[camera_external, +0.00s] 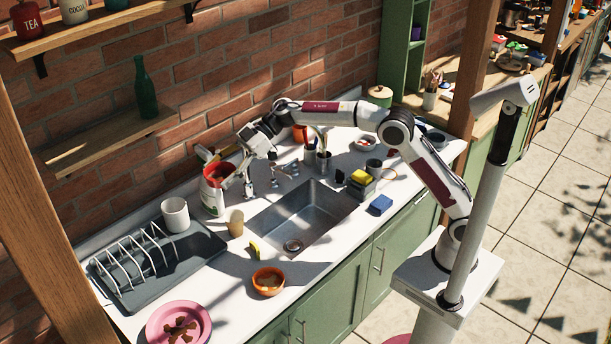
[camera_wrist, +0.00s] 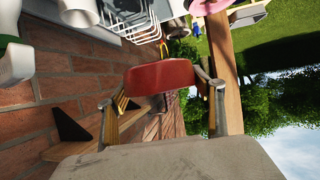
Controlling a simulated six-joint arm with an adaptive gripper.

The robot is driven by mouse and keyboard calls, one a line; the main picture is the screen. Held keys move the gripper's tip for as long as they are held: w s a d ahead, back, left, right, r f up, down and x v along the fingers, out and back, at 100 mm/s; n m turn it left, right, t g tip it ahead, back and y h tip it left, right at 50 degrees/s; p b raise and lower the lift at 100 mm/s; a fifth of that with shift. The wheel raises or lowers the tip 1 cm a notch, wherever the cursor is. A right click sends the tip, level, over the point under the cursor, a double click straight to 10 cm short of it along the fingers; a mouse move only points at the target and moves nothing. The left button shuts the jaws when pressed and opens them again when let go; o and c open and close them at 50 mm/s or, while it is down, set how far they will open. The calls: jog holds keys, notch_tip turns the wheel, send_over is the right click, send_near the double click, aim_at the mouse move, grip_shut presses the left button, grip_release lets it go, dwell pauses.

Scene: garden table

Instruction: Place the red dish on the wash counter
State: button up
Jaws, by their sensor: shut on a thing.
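My gripper (camera_external: 238,170) is over the back of the wash counter (camera_external: 222,262), left of the sink. It is shut on the red dish (camera_wrist: 160,77), which shows edge-on between the two fingers in the wrist view. In the external view the red dish (camera_external: 214,171) is held above the counter, just over a white container with green on it (camera_external: 211,198). I cannot tell whether the dish touches this container. Part of the dish is hidden by my gripper.
A steel sink (camera_external: 305,215) is in the counter's middle. A dish rack (camera_external: 135,262) with a white mug (camera_external: 175,214) is at the left. An orange bowl (camera_external: 268,281) and a pink plate (camera_external: 160,333) with brown pieces are in front. A brick wall and shelf (camera_external: 105,140) stand behind.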

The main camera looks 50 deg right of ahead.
jog(key=w+d+r+m+t+h, duration=0.1)
jog(key=w+d+r+m+t, duration=0.15)
jog(key=d+r, duration=0.65)
jog(key=w+d+r+m+t, duration=0.1)
jog(key=w+d+r, duration=0.2)
jog(key=d+r, duration=0.6)
jog(key=w+d+f+m+t, duration=0.1)
jog(key=w+d+f, duration=0.15)
jog(key=d, duration=0.55)
jog(key=d+f+m+t+h, duration=0.2)
jog(key=d+f, duration=0.4)
jog(key=d, duration=0.5)
jog(key=d+f+m+t+h, duration=0.15)
jog(key=d+f, duration=0.35)
jog(key=d, duration=0.7)
jog(key=d+f+m+t+h, duration=0.1)
jog(key=d+f+m+h, duration=0.2)
jog(key=d+f, duration=0.55)
jog(key=s+d+f+m+h, duration=0.2)
jog(key=s+d+f, duration=0.2)
jog(key=d, duration=0.5)
jog(key=s+d+f+m+t+h, duration=0.1)
jog(key=s+d+f+m+h, duration=0.1)
jog(key=s+d+f, duration=0.3)
jog(key=s+d+f+m+h, duration=0.3)
jog(key=s+d+f, duration=0.2)
jog(key=s+d, duration=0.5)
jog(key=d, duration=0.4)
jog(key=shift+s+d, duration=0.25)
jog(key=shift+s, duration=0.05)
